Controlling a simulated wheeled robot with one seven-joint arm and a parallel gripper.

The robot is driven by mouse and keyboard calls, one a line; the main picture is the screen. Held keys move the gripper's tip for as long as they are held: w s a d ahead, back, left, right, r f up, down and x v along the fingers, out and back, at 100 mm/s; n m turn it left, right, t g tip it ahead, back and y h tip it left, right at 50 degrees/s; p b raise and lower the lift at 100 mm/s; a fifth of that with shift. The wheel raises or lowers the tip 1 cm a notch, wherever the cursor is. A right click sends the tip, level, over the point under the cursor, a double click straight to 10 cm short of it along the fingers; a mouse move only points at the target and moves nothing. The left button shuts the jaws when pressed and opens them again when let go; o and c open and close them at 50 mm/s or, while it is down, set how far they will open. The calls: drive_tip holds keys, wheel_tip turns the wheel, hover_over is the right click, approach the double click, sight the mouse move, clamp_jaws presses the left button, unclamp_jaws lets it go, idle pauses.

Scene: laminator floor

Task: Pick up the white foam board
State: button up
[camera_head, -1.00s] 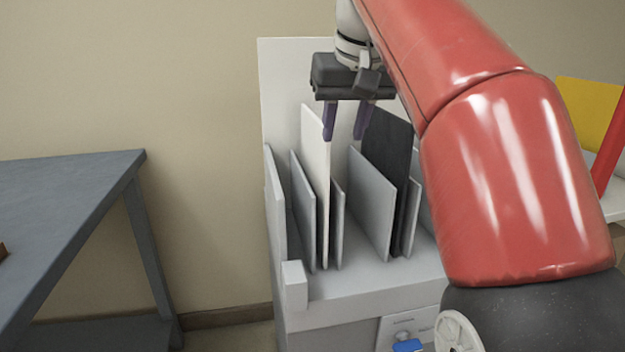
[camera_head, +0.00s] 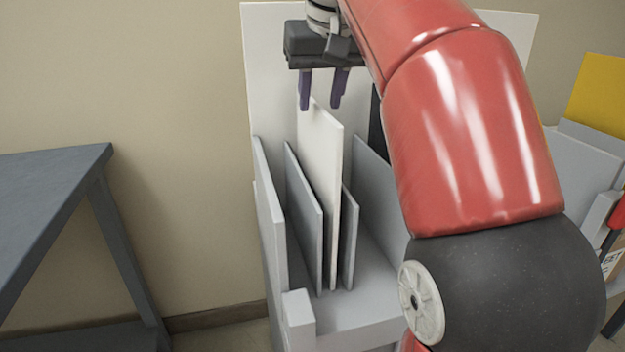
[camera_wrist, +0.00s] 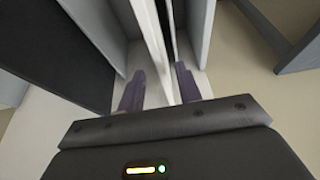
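The white foam board (camera_head: 320,175) stands upright in a slot between grey dividers of a grey rack, its top edge rising above them. My gripper (camera_head: 320,106) is open, pointing down at the board's top edge near its far end. In the wrist view the two dark purple fingers of my gripper (camera_wrist: 160,88) are apart, and the white board (camera_wrist: 153,35) shows as a pale strip running between them. No grip on the board shows. I cannot tell how deep the fingertips reach beside it.
The grey rack (camera_head: 268,215) has a tall white back panel (camera_head: 268,60). A dark board (camera_head: 376,130) stands right of the foam board, mostly hidden by my red arm. A grey table (camera_head: 50,195) is at left. A yellow panel (camera_head: 600,95) is at far right.

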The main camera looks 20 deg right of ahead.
sight(315, 127)
drive_tip(key=shift+b+x, duration=0.7)
drive_tip(key=shift+x, duration=2.45)
drive_tip(key=shift+a+f, duration=0.1)
drive_tip(key=shift+f, duration=0.15)
clamp_jaws()
